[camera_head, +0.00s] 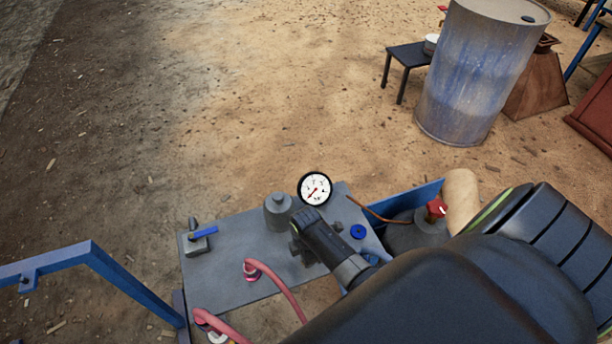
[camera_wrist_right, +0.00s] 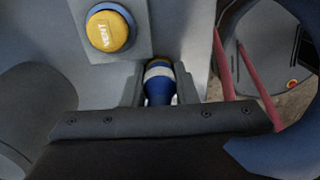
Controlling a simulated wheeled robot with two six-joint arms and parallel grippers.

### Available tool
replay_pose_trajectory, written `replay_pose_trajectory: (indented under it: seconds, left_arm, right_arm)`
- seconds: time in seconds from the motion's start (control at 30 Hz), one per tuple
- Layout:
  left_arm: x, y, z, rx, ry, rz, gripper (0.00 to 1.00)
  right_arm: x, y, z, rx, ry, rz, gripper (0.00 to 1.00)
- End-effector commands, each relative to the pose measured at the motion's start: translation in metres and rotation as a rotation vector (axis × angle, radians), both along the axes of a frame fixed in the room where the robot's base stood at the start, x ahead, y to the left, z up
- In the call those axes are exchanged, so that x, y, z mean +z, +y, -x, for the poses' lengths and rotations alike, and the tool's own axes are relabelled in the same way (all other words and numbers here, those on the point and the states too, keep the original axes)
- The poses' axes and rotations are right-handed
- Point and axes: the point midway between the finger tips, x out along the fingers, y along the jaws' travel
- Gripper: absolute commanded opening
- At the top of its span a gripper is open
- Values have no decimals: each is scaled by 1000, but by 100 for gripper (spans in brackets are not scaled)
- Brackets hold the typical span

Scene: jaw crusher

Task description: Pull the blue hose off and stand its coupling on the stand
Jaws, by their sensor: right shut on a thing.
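My right gripper (camera_wrist_right: 160,88) is shut on a blue coupling (camera_wrist_right: 160,92) with a white band, held between its two fingers in the right wrist view. In the head view my right arm comes in from the right and its gripper is over the grey plate (camera_head: 232,268). The arm hides the coupling there. I cannot tell whether the coupling is still seated on a fitting. The run of the blue hose is not clearly visible. I cannot pick out the coupling's stand with certainty. My left gripper is not in view.
A yellow VENT button (camera_wrist_right: 109,31) is near the gripper. The plate carries a white-faced gauge (camera_head: 314,188), a blue-handled valve (camera_head: 203,234), a blue knob (camera_head: 358,231) and a pink hose (camera_head: 282,287). A blue rail (camera_head: 120,272) stands left; a drum (camera_head: 475,75) stands farther back.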

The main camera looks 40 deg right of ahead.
Motion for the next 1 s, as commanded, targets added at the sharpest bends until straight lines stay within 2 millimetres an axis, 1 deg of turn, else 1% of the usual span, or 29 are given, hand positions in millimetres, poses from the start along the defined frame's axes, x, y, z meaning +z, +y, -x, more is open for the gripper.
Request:
replay_pose_trajectory:
  seconds: [0.9,0.93,1.0]
  left_arm:
    - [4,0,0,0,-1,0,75]
    - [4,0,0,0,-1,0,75]
    - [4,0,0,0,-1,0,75]
  right_arm:
    - [-3,0,0,0,0,0,0]
    - [-3,0,0,0,0,0,30]
    - [-3,0,0,0,0,0,39]
